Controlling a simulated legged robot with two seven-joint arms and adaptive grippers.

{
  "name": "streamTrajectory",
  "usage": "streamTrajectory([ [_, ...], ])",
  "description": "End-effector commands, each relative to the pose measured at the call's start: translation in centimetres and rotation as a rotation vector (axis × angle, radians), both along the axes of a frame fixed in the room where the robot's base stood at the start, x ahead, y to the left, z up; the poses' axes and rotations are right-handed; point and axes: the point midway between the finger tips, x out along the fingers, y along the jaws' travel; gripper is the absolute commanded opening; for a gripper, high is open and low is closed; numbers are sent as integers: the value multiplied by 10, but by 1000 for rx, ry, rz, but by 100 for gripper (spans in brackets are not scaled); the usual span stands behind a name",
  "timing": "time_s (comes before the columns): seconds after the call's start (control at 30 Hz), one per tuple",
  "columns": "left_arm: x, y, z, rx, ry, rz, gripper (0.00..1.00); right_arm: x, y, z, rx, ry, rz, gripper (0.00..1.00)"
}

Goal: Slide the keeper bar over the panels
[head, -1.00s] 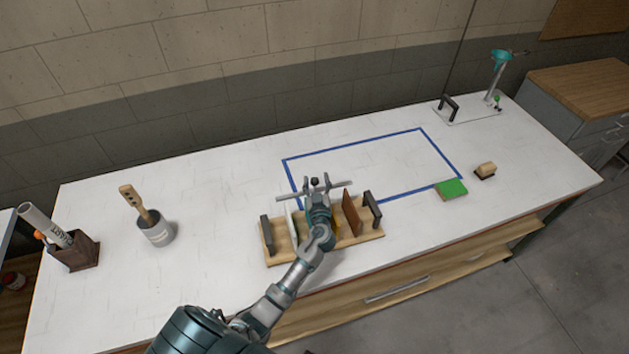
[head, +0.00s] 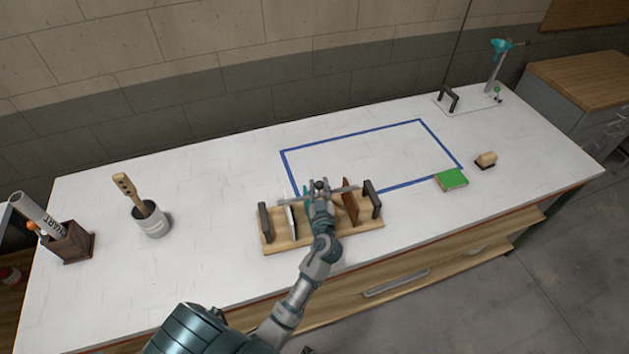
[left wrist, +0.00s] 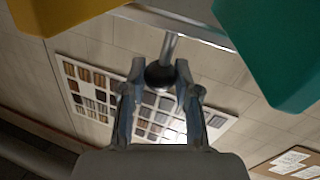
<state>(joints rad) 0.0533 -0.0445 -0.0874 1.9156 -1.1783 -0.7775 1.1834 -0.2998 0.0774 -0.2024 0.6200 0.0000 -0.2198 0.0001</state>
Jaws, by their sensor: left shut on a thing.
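The wooden rack (head: 286,243) stands near the table's front edge, with a dark end post (head: 265,222) at the left and another (head: 372,199) at the right. A white panel (head: 291,218) and a brown panel (head: 350,208) stand in it. A yellow panel (left wrist: 60,12) and a teal panel (left wrist: 285,50) show large in the left wrist view. My left gripper (head: 320,188) is shut on the dark knob (left wrist: 158,76) of the metal keeper bar (head: 347,189). The bar lies crosswise at panel-top height; my gripper hides its middle, and contact is unclear. My right gripper is out of view.
Blue tape (head: 345,138) outlines a rectangle behind the rack. A green block (head: 452,179) and a wooden-topped brush (head: 486,160) lie to the right. A can with a brush (head: 151,224) and a brown holder (head: 70,242) stand to the left.

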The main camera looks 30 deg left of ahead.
Motion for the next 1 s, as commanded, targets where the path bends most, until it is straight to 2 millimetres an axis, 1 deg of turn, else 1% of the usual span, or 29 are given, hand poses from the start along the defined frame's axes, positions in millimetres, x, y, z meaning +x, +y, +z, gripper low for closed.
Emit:
streamTrajectory([
  [0.03, -1, -1, -6, -5, 11, -2, 0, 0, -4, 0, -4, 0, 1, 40],
  [0.23, 0, 2, -5, -6, 11, -3, 0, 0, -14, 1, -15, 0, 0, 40],
  [0.27, 0, 2, -5, -6, 10, -3, 38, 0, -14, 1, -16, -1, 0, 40],
  [0.3, 0, 3, -5, -7, 10, -2, 48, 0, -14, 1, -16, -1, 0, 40],
  [0.33, 0, 3, -5, -6, 9, -2, 56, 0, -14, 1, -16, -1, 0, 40],
  [0.47, 0, 3, -3, -4, 5, -2, 57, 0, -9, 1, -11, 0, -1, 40],
  [0.6, 0, 1, -1, -2, 3, -2, 57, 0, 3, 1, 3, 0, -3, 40],
  [0.73, -5, -4, -1, -2, 3, -3, 57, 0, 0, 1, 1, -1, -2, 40],
  [0.87, -24, -16, -2, -5, 4, -2, 57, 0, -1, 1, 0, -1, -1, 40],
  [1.0, -50, -32, -4, -8, 6, -2, 57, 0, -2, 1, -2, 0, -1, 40],
])
